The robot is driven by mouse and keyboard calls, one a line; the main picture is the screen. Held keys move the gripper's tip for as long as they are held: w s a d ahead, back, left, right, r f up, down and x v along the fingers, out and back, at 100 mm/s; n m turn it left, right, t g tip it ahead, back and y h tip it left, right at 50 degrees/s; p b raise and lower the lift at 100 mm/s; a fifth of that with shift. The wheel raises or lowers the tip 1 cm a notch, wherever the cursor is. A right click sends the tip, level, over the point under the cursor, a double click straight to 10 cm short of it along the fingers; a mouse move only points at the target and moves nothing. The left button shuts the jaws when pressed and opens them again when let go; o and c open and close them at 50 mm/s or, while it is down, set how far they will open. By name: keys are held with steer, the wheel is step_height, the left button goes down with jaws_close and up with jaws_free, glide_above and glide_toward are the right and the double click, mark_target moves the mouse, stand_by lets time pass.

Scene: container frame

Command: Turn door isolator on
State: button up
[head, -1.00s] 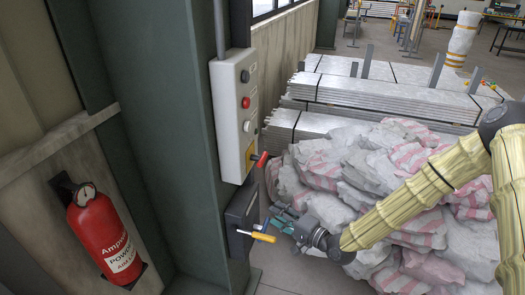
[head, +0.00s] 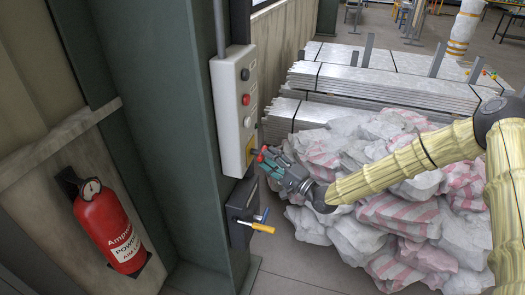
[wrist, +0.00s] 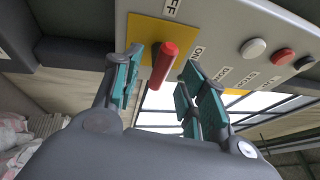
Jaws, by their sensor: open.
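The door isolator is a red handle (wrist: 165,62) on a yellow plate (wrist: 147,30) low on the grey control box (head: 231,105). In the wrist view the labels OFF and ON show beside the plate. My gripper (wrist: 162,66) is open, with one teal-padded finger on each side of the handle. The handle's free end points toward the palm, and I cannot tell whether a finger touches it. In the head view my gripper (head: 270,164) is at the box's lower front, and its fingers partly hide the handle (head: 262,156).
Below the control box, a dark holder (head: 240,210) carries a yellow-handled tool (head: 257,227) and a blue one. A fire extinguisher (head: 108,228) hangs at left. Piled sacks (head: 400,205) and stacked metal planks (head: 390,88) stand right of my gripper. A black, a red and a white button sit above the handle.

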mark_target(258, 153)
steer(key=shift+p+x, duration=0.55)
steer(key=shift+x, duration=1.2)
jaws_close()
